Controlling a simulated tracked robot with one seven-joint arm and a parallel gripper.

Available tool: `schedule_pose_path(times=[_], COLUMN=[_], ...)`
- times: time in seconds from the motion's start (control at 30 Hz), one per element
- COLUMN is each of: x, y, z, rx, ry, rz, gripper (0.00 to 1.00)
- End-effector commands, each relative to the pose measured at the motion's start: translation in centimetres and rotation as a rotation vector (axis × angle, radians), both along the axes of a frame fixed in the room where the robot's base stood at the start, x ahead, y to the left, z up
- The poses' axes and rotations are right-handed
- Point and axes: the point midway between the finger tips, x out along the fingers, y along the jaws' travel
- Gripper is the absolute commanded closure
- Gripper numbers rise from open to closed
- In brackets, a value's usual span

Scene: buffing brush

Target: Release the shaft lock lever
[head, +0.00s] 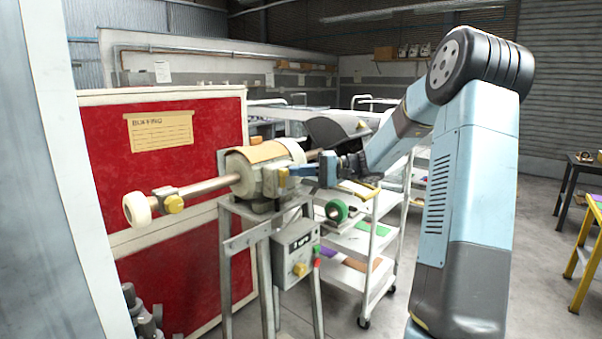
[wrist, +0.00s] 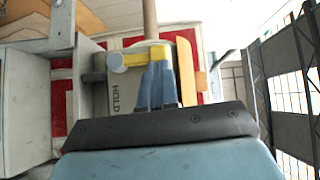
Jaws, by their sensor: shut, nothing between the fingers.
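The buffing machine (head: 262,165) stands on a metal stand, with a shaft running left to a pale buffing wheel (head: 137,209). In the wrist view a yellow lever (wrist: 140,58) with a rounded end lies across a grey plate marked HOLD (wrist: 122,98); I take it as the shaft lock lever. My gripper (head: 290,171) reaches in from the right at the machine's near side. In the wrist view my blue fingers (wrist: 156,82) are shut together with nothing between them. Their tips are at the lever's bar; I cannot tell whether they touch it.
A control box (head: 296,255) with a yellow knob hangs below the machine. A red panel (head: 165,235) stands behind on the left. A white shelf cart (head: 360,240) is close on the right. An orange-yellow flat piece (wrist: 187,70) stands just right of my fingers.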

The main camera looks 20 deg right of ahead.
Motion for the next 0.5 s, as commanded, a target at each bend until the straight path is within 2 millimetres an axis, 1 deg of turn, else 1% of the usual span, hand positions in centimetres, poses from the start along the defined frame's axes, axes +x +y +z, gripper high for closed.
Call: schedule_pose_path(times=[0.37, 0.5], x=[0.02, 0.35], y=[-0.08, -0.63], z=[-0.01, -0.06], rx=[0.000, 0.000], ry=[0.000, 0.000], rz=[0.000, 0.001], gripper=[1.00, 1.00])
